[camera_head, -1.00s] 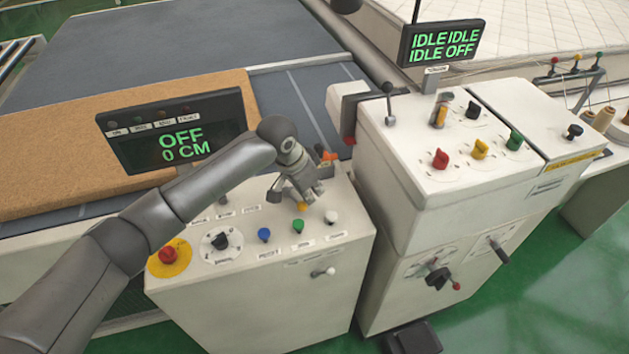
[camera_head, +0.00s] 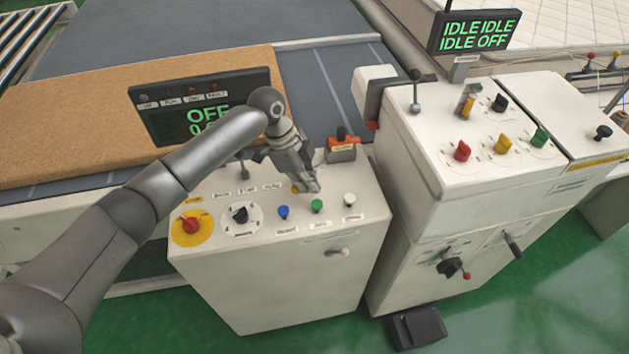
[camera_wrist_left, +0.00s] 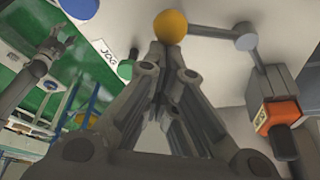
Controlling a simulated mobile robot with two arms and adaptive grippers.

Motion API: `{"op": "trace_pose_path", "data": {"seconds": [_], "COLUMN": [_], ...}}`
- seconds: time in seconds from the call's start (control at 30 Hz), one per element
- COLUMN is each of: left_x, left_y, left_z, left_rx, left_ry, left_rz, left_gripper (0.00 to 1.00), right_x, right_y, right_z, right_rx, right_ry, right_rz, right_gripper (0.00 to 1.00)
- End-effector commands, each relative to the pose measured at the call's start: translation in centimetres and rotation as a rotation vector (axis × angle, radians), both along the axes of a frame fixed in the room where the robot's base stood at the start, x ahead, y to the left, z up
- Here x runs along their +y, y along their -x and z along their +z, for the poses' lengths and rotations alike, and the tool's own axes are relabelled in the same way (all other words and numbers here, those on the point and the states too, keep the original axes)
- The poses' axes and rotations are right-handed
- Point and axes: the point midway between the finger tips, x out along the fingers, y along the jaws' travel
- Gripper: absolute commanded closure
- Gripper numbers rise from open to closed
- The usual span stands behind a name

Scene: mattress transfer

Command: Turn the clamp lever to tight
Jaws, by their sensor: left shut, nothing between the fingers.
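My left gripper (camera_head: 314,188) hangs over the left console, its fingers shut and empty, pointing down. In the left wrist view its fingertips (camera_wrist_left: 171,40) are by a yellow knob (camera_wrist_left: 170,26); I cannot tell if they touch. A grey lever with a round end (camera_wrist_left: 246,40) lies right of the fingers there, beside an orange block (camera_wrist_left: 278,114). The head view shows the yellow knob (camera_head: 295,188) partly hidden by the fingers, and the orange block (camera_head: 342,144) behind them. No label readable here shows which lever is the clamp lever or its setting.
The console also carries a red knob on yellow (camera_head: 191,226), a black dial (camera_head: 240,215), and blue (camera_head: 283,212), green (camera_head: 317,206) and white (camera_head: 350,200) knobs. A taller cabinet (camera_head: 420,165) stands close at right. A display (camera_head: 205,105) is behind my arm.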

Motion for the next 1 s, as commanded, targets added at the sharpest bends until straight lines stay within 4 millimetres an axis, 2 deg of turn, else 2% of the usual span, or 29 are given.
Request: {"op": "trace_pose_path", "data": {"seconds": [0.33,1.0], "left_x": [0.95,0.98], "left_y": [0.07,0.07], "left_z": [0.03,0.24], "left_rx": [0.000,-0.001], "left_ry": [-0.001,0.000], "left_rz": [0.002,0.004], "left_gripper": [1.00,1.00], "right_x": [-0.01,-0.02], "right_y": [0.03,0.07], "right_z": [0.06,0.25], "right_rx": [0.000,0.001], "right_ry": [0.000,0.000], "right_rz": [0.000,0.000], "right_gripper": [0.42,0.42]}}
